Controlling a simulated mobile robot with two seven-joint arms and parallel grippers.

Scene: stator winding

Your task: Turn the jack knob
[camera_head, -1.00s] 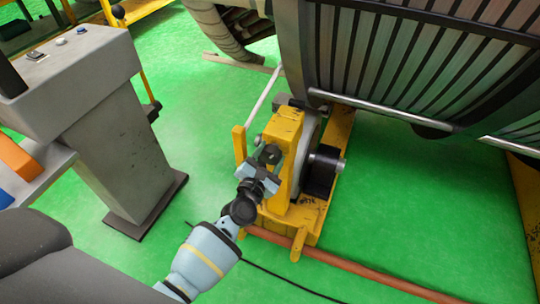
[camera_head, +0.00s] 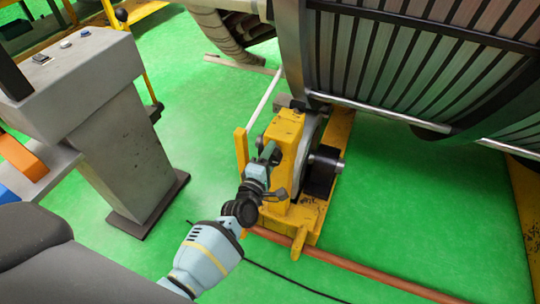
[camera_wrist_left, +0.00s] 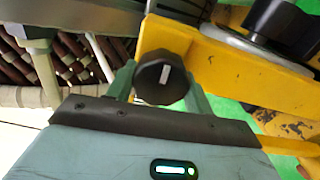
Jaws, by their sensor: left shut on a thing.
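The jack is a yellow stand (camera_head: 285,135) on the green floor, beside the large stator. In the left wrist view its knob (camera_wrist_left: 163,77) is black and faceted, with a white mark on its face. My left gripper (camera_head: 270,153) reaches the near left side of the yellow stand. In the left wrist view the gripper's two green fingers stand on either side of the knob, shut on it. In the head view the knob is mostly hidden by the gripper. My right gripper is not in view.
The slotted stator (camera_head: 400,60) hangs over the jack at upper right. A grey control pedestal (camera_head: 120,150) stands at left. A reddish-brown bar (camera_head: 350,265) and a black cable lie on the floor. Green floor is clear between pedestal and jack.

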